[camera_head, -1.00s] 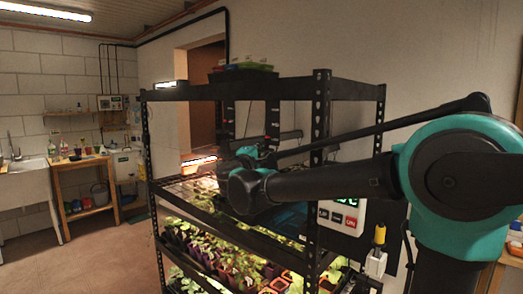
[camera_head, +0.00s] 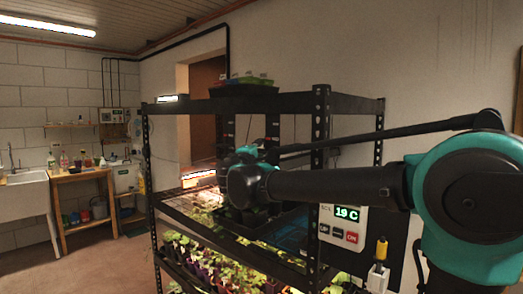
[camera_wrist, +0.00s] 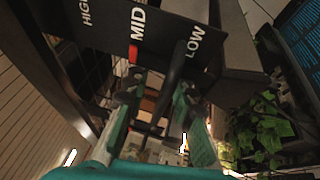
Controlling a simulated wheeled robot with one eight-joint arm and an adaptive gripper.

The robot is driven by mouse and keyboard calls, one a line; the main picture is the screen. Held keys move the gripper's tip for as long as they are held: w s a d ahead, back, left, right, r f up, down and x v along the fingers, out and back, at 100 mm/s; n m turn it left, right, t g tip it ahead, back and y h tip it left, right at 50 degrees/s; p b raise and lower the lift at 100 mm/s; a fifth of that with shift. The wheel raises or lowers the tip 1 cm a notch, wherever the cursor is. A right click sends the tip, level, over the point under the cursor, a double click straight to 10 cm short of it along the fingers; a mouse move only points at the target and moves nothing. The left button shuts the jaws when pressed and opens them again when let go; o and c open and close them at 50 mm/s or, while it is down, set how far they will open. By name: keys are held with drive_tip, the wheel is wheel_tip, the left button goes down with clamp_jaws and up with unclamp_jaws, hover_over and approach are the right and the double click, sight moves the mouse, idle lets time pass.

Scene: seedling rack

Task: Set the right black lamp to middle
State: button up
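In the wrist view, a black lamp panel (camera_wrist: 150,22) faces me, marked HIGH, MID and LOW from left to right. A dark lever (camera_wrist: 177,62) stands at the LOW mark, and a small red tip (camera_wrist: 133,52) shows below MID. My gripper (camera_wrist: 158,95) is below the panel with its two fingers apart. The lever is close to the right finger; I cannot tell whether they touch. In the head view, my gripper (camera_head: 245,175) is inside the rack, and my arm hides much of the lamp area.
The black rack (camera_head: 321,110) has posts and shelves close around my arm. Seedlings (camera_head: 205,258) fill the lower shelf, and leaves (camera_wrist: 268,128) show right of my gripper. A controller (camera_head: 343,225) reading 19 C hangs at the right. Open floor (camera_head: 110,262) lies to the left.

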drive_tip(key=v, duration=1.2)
